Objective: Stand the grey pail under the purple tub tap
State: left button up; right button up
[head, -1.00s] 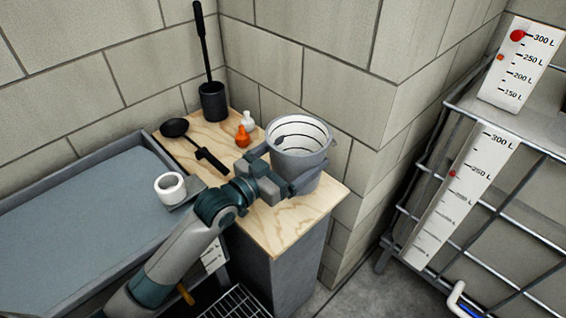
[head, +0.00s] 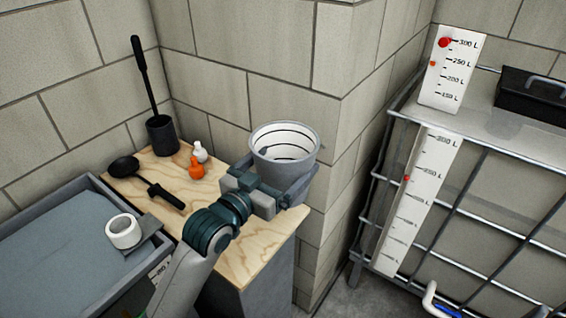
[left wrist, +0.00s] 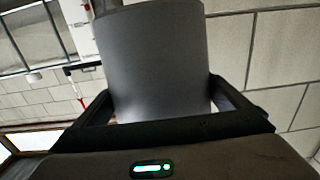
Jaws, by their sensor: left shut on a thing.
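The grey pail (head: 302,170) is upright with its open top up, showing a pale ringed inside. My left gripper (head: 276,190) is shut on it, with a finger on either side of its wall. The pail shows over the right end of the wooden bench top; its base is hidden by the gripper, so any gap below cannot be told. In the left wrist view the pail's wall (left wrist: 155,60) fills the middle between the dark fingers. No purple tub or its tap can be made out. My right gripper is not in view.
The wooden bench top (head: 245,245) holds a black brush in a pot (head: 161,135), a black ladle (head: 122,167), an orange bottle (head: 196,168) and a white bottle (head: 200,152). A white roll (head: 123,232) is by the grey trough (head: 40,245). A metal cage (head: 460,185) with gauges stands right.

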pick_arm(q)
jog(key=s+a+f+n+t+y, duration=0.1)
jog(key=s+a+f+n+y, duration=0.1)
jog(key=a, duration=0.7)
jog(key=s+a+f+n+t+y, duration=0.2)
jog(key=s+a+n+y, duration=0.2)
jog(key=a, duration=0.5)
jog(key=s+y, duration=0.2)
jog(key=y, duration=0.1)
jog(key=shift+a+n+y, duration=0.3)
jog(key=shift+a+y, duration=0.1)
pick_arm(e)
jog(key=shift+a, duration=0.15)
